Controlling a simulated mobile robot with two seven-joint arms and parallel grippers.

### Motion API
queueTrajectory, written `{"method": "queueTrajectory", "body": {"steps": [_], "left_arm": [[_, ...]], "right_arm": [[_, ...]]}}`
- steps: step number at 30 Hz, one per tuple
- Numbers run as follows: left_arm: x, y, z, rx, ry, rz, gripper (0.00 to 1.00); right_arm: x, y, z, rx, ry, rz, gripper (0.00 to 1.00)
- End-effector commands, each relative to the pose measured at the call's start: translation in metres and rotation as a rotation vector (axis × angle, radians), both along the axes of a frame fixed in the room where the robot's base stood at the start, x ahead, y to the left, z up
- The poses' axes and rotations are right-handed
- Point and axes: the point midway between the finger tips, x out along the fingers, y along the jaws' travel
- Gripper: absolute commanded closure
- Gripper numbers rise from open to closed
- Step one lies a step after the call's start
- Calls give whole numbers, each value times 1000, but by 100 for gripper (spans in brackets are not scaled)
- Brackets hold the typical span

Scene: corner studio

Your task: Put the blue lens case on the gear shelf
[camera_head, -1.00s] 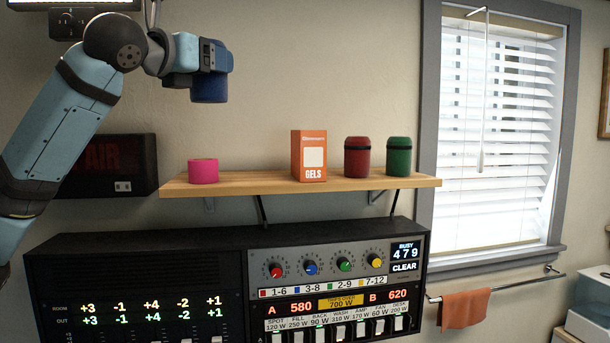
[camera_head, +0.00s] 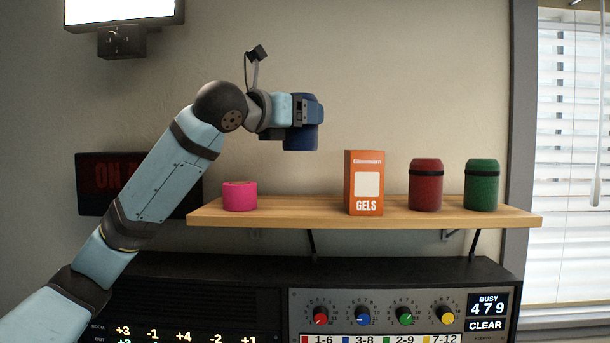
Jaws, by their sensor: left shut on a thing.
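The blue lens case (camera_head: 300,137) is a dark blue cylinder held in my left gripper (camera_head: 308,110). The gripper is shut on it, with the arm coming in from the left. The case hangs in the air above the gear shelf (camera_head: 290,216), clear of its top. In the picture it sits between the pink roll and the orange box, higher than both. The gear shelf is a light wooden board on brackets. My right gripper is not in view.
On the shelf stand a pink roll (camera_head: 240,196), an orange GELS box (camera_head: 364,183), a red case (camera_head: 425,186) and a green case (camera_head: 481,186). Bare board shows between roll and box. A control console (camera_head: 400,310) is below; a dark sign (camera_head: 110,180) hangs left.

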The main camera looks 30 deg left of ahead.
Motion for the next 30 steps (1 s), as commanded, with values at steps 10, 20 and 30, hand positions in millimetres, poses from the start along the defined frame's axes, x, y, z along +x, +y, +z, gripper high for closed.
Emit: {"method": "queueTrajectory", "body": {"steps": [10,20,30], "left_arm": [[0,0,-66,0,-1,0,65],[0,0,-96,-1,1,0,65],[0,0,-106,-1,-4,0,65]], "right_arm": [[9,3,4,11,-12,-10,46],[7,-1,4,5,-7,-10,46],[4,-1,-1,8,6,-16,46]]}}
